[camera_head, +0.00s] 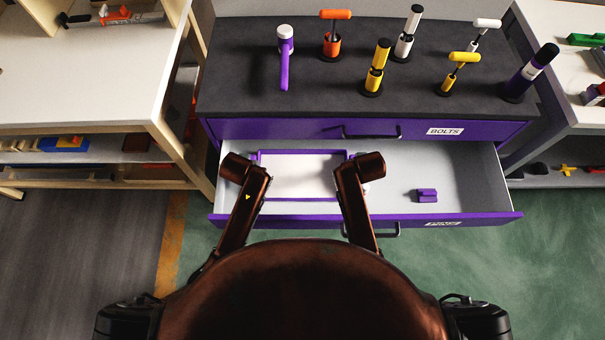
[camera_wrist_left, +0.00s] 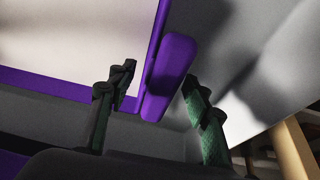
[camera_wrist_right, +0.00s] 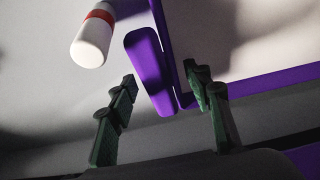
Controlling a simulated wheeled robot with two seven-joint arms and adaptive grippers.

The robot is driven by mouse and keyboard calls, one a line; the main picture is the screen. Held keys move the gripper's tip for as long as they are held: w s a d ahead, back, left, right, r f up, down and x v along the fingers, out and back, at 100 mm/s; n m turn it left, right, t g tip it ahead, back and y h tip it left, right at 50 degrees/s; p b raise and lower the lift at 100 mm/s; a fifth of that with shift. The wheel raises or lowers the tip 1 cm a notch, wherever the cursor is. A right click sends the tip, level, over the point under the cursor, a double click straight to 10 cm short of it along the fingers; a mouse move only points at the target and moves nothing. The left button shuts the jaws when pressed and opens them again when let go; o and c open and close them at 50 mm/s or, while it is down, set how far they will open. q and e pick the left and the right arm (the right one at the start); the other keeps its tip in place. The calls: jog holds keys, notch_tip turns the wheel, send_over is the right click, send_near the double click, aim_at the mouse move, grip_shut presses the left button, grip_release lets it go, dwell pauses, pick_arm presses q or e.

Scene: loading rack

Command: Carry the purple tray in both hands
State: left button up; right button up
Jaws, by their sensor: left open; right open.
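The tray (camera_head: 302,172) has a purple rim and a white floor, and it lies inside the open lower drawer. In the left wrist view, my left gripper (camera_wrist_left: 158,92) is open, with its fingers on either side of the tray's purple handle (camera_wrist_left: 169,68). In the right wrist view, my right gripper (camera_wrist_right: 164,88) is open, with its fingers on either side of the other purple handle (camera_wrist_right: 150,70). I cannot tell whether any finger touches a handle. In the head view, my arms hide both grippers and the tray's ends.
A white bottle with a red band (camera_wrist_right: 92,38) lies beside the tray's right end. A small purple block (camera_head: 427,195) sits in the drawer (camera_head: 470,180) to the right. Several tools stand on the dark cabinet top (camera_head: 235,85). Workbenches flank the cabinet.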

pick_arm(q)
jog(key=shift+c, duration=0.5)
pick_arm(e)
jog(key=shift+c, duration=0.5)
pick_arm(q)
grip_shut()
pick_arm(e)
grip_shut()
